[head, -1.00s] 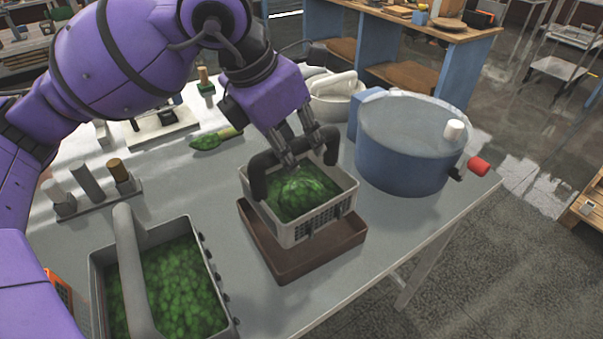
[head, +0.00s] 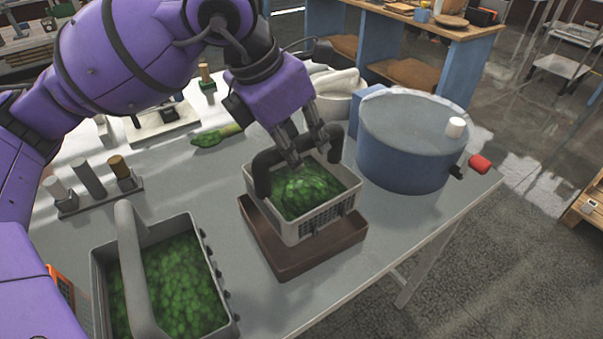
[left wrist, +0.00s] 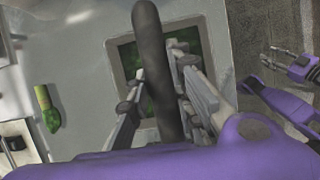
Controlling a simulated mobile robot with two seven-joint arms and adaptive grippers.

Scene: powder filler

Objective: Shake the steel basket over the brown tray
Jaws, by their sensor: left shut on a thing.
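The steel basket (head: 330,218) is a pale, slotted box holding green leafy pieces, with a dark arched handle (head: 262,170). My left gripper (head: 308,154) is shut on the top of this handle. In the left wrist view the handle (left wrist: 150,50) runs between the fingers (left wrist: 158,98). The brown tray (head: 345,245) lies directly under the basket on the table. The basket looks roughly level; its gap above the tray is hard to judge. My right gripper (left wrist: 292,66) shows only at the right of the left wrist view; its opening is unclear.
A blue round drum (head: 405,160) with a grey lid stands right of the basket. A larger grey basket (head: 205,265) of green pieces is at front left. Bare table separates the baskets.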

